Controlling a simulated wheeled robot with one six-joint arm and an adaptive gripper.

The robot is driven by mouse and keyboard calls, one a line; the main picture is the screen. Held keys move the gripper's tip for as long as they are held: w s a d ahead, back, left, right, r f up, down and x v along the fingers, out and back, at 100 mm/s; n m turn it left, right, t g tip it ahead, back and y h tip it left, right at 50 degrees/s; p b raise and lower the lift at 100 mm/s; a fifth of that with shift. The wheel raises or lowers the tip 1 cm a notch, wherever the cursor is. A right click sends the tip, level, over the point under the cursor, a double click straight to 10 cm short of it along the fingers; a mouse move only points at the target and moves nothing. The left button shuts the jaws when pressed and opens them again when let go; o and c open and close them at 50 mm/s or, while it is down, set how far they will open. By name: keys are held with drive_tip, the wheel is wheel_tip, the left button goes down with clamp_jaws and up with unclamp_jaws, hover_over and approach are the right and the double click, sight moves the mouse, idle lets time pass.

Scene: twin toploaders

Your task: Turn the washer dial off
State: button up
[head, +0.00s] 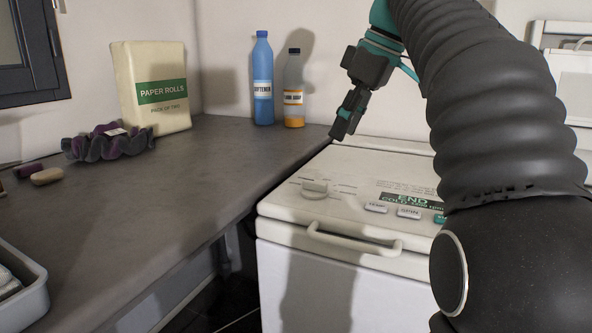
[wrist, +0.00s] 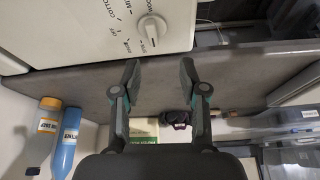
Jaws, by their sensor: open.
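The white top-loading washer (head: 290,208) stands right of the counter. Its pale dial (head: 314,188) sits at the left of the top panel, with printed marks around it. In the wrist view the dial (wrist: 152,27) shows at the top among labels including OFF, COTTON and MIX; I cannot tell which mark it points to. My gripper (head: 340,128) is above and behind the dial in the head view, apart from it. In the wrist view my gripper (wrist: 160,72) has its two fingers spread with nothing between them.
A handle (head: 352,240) projects from the washer's front edge. My arm hides the washer's right side.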

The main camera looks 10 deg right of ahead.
sight(315, 181)
drive_tip(key=shift+n, duration=0.6)
drive_tip(key=b+x, duration=0.1)
drive_tip(key=x, duration=0.3)
drive_tip(key=w+b+x, duration=0.1)
drive_tip(key=x, duration=0.3)
drive_tip(key=b+x, duration=0.1)
drive_tip(key=x, duration=0.3)
drive_tip(key=shift+w+f, duration=0.15)
drive_tip(key=shift+w, duration=0.3)
clamp_jaws()
